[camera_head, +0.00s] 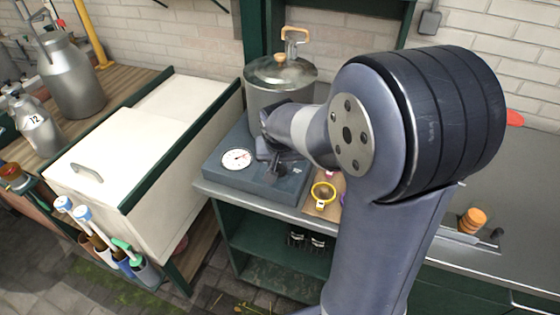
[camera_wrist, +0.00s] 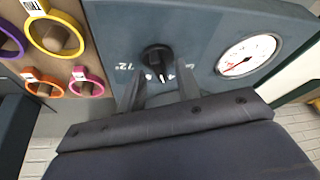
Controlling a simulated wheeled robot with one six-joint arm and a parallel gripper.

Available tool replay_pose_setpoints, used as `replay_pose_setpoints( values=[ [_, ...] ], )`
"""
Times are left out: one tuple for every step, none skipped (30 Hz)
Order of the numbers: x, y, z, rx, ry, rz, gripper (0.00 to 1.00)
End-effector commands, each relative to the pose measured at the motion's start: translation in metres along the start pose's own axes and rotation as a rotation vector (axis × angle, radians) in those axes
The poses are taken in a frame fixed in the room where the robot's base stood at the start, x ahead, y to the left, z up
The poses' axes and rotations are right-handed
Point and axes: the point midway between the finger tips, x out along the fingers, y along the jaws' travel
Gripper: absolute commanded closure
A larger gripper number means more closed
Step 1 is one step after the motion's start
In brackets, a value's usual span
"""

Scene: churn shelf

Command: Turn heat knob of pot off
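The metal pot (camera_head: 265,98) with a glass lid stands on a blue-grey heater base (camera_head: 222,172) on the counter. The black heat knob (camera_wrist: 156,55) is on the base's front panel in the wrist view, with a white pointer and white markings beside it, one reading "72°". My gripper (camera_wrist: 161,72) is open, with one finger on each side of the knob's lower part. I cannot tell whether the fingers touch it. In the head view my gripper (camera_head: 282,165) is at the base's front, and my wrist hides part of the pot.
A round white dial gauge (camera_wrist: 248,55) is right of the knob. Several coloured ring tags hang at left in the wrist view, including a yellow one (camera_wrist: 78,24). A white chest (camera_head: 135,160) stands left of the counter.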

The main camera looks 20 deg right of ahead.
Motion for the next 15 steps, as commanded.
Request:
replay_pose_setpoints(
  values=[
    [0.0027,0.0002,0.0003,0.000,-0.001,0.000,0.67],
    [0.0036,0.0002,0.0003,0.000,-0.001,0.000,0.67],
    [0.0043,0.0002,0.0003,0.000,-0.001,0.000,0.67],
    [0.0046,0.0001,0.0003,0.000,-0.001,0.000,0.67],
    [0.0047,0.0001,0.0003,0.000,-0.001,0.000,0.67],
    [0.0048,0.0001,0.0003,0.000,0.000,0.000,0.67],
    [0.0047,0.0001,0.0002,0.000,0.000,0.000,0.67],
    [0.0047,0.0001,0.0002,0.000,0.000,0.000,0.67],
    [0.0046,0.0001,0.0002,0.000,0.000,0.000,0.67],
    [0.0046,0.0001,0.0002,0.000,0.000,0.000,0.67],
    [0.0045,0.0001,0.0002,0.000,0.000,0.000,0.68],
    [0.0045,0.0001,0.0002,0.000,0.000,0.000,0.71],
    [0.0045,0.0000,0.0002,-0.001,0.000,0.000,0.74],
    [0.0044,0.0000,0.0002,0.000,0.000,0.000,0.76],
    [0.0044,0.0000,0.0002,-0.001,0.000,0.000,0.80]
  ],
)
